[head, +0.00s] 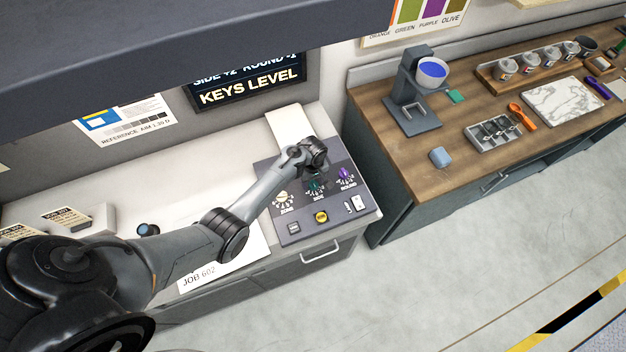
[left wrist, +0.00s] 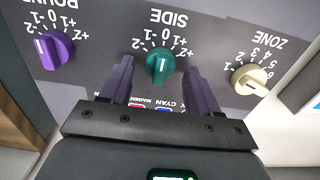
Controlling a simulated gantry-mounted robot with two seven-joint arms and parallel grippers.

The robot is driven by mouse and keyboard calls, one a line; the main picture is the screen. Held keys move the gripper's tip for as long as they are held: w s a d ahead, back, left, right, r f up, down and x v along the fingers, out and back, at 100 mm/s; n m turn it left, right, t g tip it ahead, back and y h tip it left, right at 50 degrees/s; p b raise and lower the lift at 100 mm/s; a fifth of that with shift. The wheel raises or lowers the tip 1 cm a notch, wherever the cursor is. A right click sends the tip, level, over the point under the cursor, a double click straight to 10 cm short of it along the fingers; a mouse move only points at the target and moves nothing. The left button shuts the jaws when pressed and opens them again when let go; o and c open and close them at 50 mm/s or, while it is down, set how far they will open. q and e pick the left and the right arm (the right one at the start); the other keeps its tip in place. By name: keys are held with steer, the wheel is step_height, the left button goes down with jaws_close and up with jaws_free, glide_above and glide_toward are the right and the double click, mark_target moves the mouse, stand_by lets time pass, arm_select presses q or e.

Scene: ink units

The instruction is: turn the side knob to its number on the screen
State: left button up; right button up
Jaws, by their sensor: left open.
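The green side knob (head: 315,184) is the middle of three knobs on the grey console (head: 338,210), partly covered by my gripper in the head view. In the left wrist view the side knob (left wrist: 160,62) shows upside down, its white mark roughly vertical on the picture. My left gripper (head: 315,168) is over it; in the left wrist view its open fingers (left wrist: 157,72) lie on either side of the knob with visible gaps. Contact is not visible. The screen (head: 250,85) reads "SIDE +2", "ROUND -1" at its cut-off top and "KEYS LEVEL" below.
The purple round knob (left wrist: 55,50) and cream zone knob (left wrist: 250,79) flank the side knob. Below are a yellow button (head: 321,217) and small switches. A job sheet (head: 205,275) lies left of the console. A wooden counter (head: 410,165) with tools stands to the right.

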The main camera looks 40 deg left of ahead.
arm_select(q)
steer(key=c, duration=1)
steer(key=shift+r+m+p, duration=0.1)
steer(key=shift+m+p, duration=0.2)
steer(key=shift+m, duration=0.1)
steer(key=shift+m+p, duration=0.3)
steer(key=shift+m, duration=0.4)
steer(key=m+p, duration=0.1)
steer(key=m, duration=0.5)
steer(key=shift+w+d+p, duration=0.1)
steer(key=shift+p, duration=0.3)
steer(key=shift+m, duration=1.8)
